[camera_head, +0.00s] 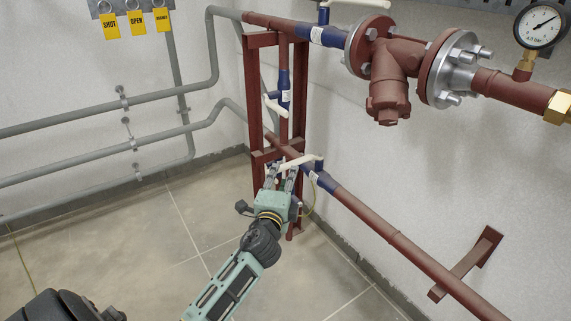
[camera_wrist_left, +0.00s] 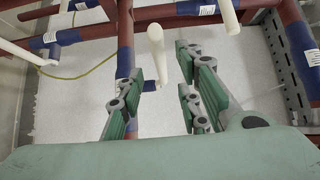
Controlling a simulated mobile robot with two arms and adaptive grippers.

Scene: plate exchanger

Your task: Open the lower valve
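The lower valve (camera_head: 319,178) is a blue body on the lower red-brown pipe, with a cream lever (camera_head: 302,160) across it. My left gripper (camera_head: 282,172) is at this lever's left end, its fingers pointing up and away from me. In the left wrist view the fingers (camera_wrist_left: 160,85) are apart, and a cream lever (camera_wrist_left: 156,48) with a rounded end shows in the gap between them. I see no clear contact. Whether this is the lower valve's lever is hard to tell from that view. My right gripper is in neither view.
Another blue valve with a cream lever (camera_head: 275,105) is on the vertical pipe above. A red frame (camera_head: 254,95) stands behind my gripper. Grey pipes (camera_head: 75,110) run along the left wall. A flanged fitting and gauge (camera_head: 540,25) are at upper right.

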